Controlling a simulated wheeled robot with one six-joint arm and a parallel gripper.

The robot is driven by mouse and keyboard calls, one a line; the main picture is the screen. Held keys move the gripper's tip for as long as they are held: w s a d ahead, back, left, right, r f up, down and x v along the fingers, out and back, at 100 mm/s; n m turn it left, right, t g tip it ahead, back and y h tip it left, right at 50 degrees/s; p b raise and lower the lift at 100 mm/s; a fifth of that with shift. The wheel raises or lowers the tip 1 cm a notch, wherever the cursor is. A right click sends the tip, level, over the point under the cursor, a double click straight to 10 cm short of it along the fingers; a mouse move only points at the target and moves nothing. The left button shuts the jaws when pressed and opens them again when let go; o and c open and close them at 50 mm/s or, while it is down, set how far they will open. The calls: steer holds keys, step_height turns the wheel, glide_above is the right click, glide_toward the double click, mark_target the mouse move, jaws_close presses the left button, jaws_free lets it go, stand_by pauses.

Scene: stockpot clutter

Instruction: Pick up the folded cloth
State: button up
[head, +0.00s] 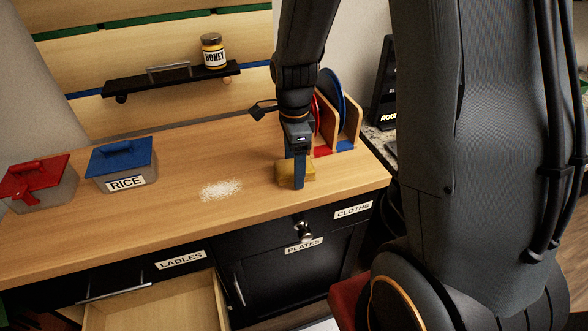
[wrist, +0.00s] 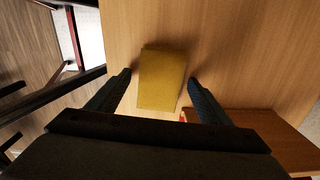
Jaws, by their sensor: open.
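The folded cloth (head: 309,172) is a yellow, block-like pad lying on the wooden counter, right of the spilled white grains in the head view. In the wrist view the cloth (wrist: 161,80) lies between and just beyond my fingertips, with a gap on either side. My gripper (head: 299,182) points down at the cloth and hides part of it in the head view. In the wrist view my gripper (wrist: 160,76) is open, one finger on each side of the cloth. I cannot tell the exact height of the fingertips above the counter.
A plate rack (head: 347,132) with red and blue plates stands close behind my gripper. White grains (head: 221,189) lie on the counter (head: 160,218). A blue-lidded RICE box (head: 121,165) and a red-lidded box (head: 38,183) stand left. The LADLES drawer (head: 160,304) is open below.

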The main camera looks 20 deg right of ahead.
steer(key=c, duration=1.1)
steer(key=shift+r, duration=0.1)
steer(key=shift+c, duration=0.2)
step_height(320, 180, up, 10)
steer(key=b, duration=0.2)
